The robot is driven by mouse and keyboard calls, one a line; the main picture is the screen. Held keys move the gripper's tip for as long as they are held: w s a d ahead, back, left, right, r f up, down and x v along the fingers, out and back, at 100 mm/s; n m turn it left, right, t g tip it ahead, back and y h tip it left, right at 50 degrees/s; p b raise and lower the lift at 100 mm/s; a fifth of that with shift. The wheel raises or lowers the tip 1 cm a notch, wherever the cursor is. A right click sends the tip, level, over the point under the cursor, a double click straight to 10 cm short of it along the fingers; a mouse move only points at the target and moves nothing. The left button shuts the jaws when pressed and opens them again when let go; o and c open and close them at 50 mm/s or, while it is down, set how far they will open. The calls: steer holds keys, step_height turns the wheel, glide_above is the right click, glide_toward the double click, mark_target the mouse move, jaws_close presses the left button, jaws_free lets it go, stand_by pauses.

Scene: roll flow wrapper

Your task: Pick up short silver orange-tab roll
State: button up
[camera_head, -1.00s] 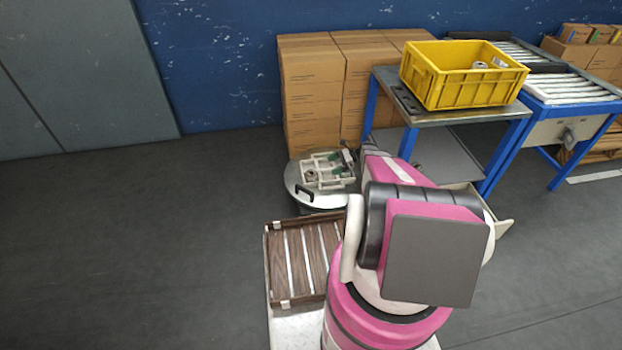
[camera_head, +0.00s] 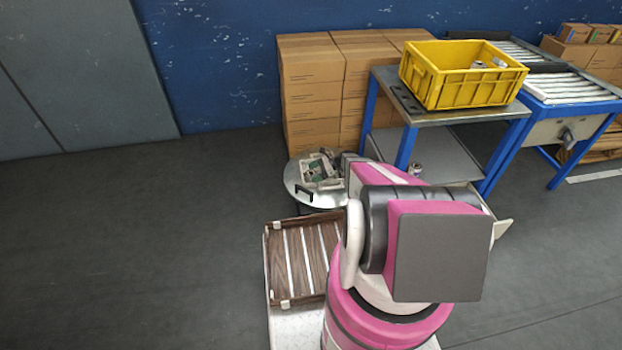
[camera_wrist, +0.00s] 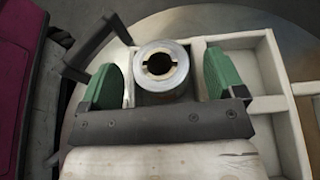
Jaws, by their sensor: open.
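A short silver roll (camera_wrist: 162,68) with a dark centre hole stands upright in a compartment of a pale divided tray (camera_wrist: 265,80). No orange tab shows on the visible side. My gripper (camera_wrist: 160,78) is open, with one green finger on the left of the roll and one on the right. Small gaps seem to show between the fingers and the roll. The roll's lower part is hidden behind the gripper's dark bracket. In the head view the tray sits on a round silver-topped stand (camera_head: 297,184), where my arm partly covers it.
A yellow crate (camera_head: 450,92) with small rolls stands on a blue-legged table (camera_head: 390,88). Cardboard boxes (camera_head: 312,85) are stacked behind the round stand. A brown slatted tray (camera_head: 295,260) lies in front. The floor on the left is clear.

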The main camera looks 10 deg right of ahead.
steer(key=shift+a, duration=0.1)
steer(key=c, duration=1.1)
steer(key=shift+r, duration=0.15)
